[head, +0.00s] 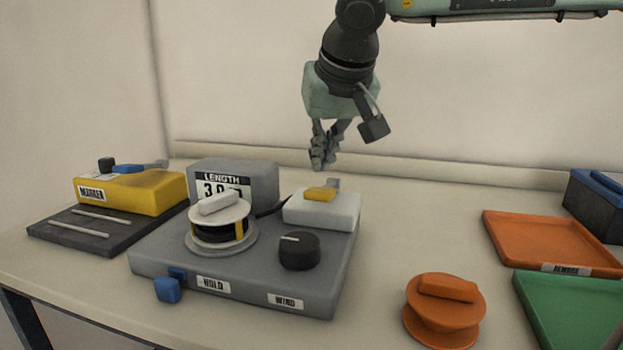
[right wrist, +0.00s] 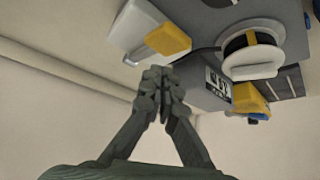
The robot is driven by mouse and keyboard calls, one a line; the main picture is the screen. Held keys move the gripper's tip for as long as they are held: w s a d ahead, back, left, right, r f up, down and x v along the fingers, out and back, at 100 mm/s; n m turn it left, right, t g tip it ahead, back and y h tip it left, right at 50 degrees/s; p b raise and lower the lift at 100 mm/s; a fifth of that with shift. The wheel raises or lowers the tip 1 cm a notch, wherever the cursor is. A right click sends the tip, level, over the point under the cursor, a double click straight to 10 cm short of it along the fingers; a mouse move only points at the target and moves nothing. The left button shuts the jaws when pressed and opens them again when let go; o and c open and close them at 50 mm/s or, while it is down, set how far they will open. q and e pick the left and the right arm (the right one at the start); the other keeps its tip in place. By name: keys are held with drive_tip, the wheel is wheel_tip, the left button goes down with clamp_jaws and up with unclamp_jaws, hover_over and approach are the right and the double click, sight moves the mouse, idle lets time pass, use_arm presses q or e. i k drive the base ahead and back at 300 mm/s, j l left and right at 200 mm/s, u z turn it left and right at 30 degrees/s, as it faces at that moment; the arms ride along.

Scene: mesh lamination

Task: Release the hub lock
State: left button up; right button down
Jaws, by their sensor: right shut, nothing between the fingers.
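The grey winding machine (head: 235,278) sits on the table, with a LENGTH display box (head: 233,180) at its back. Its hub (head: 219,222) carries a dark reel with a yellow mark and a pale grip bar on top; it also shows in the right wrist view (right wrist: 254,55). A blue lever (head: 168,289) is at the front beside the HOLD label, and a black knob (head: 299,251) is near the WIND label. A white block (head: 322,210) bears a yellow tab (head: 320,194). My right gripper (head: 321,166) is shut and empty, above and behind the white block. My left gripper is out of view.
A yellow MARKER unit (head: 131,192) on a dark base stands at the left. An orange spool (head: 443,312) stands at the front right. An orange tray (head: 548,240), a green tray (head: 575,308) and a dark blue box (head: 597,204) are at the right. The table behind the spool is clear.

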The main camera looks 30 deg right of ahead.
sight(166, 289)
drive_tip(key=k+j, duration=1.2)
drive_tip(key=k, duration=0.1)
